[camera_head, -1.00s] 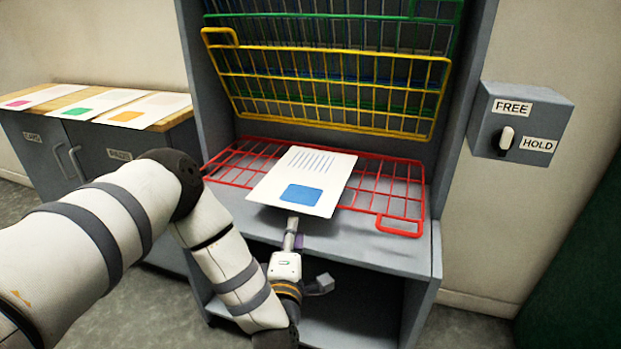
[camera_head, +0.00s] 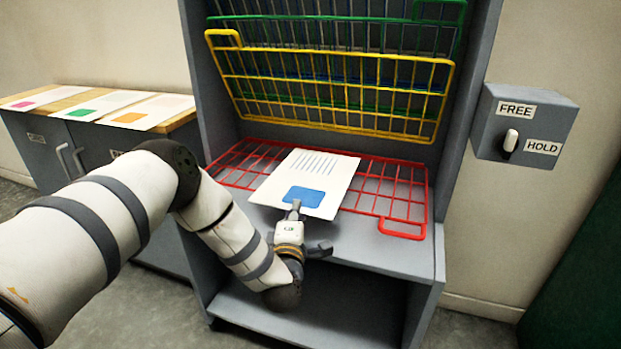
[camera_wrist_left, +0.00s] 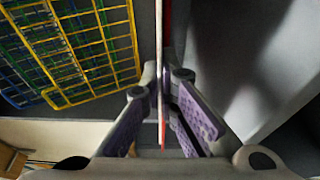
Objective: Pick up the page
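The page (camera_head: 330,180) is a white sheet with a blue rectangle and short dark lines. It lies on the red wire rack (camera_head: 403,226), its near edge toward me. My left gripper (camera_head: 296,207) is at the middle of that near edge, by the blue rectangle. In the left wrist view the page (camera_wrist_left: 159,90) shows edge-on as a thin upright strip between the two purple-padded fingers (camera_wrist_left: 160,85). The pads stand apart with gaps on both sides of the strip. The far ends of the fingers are hard to make out. My right gripper is not in view.
A yellow wire rack (camera_head: 335,90) is tilted up above the red one, with green (camera_head: 440,14) and blue racks behind. A switch box (camera_head: 525,122) marked FREE and HOLD is on the right. Several sheets lie on a cabinet (camera_head: 50,150) at left. The grey shelf's front (camera_head: 400,255) is clear.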

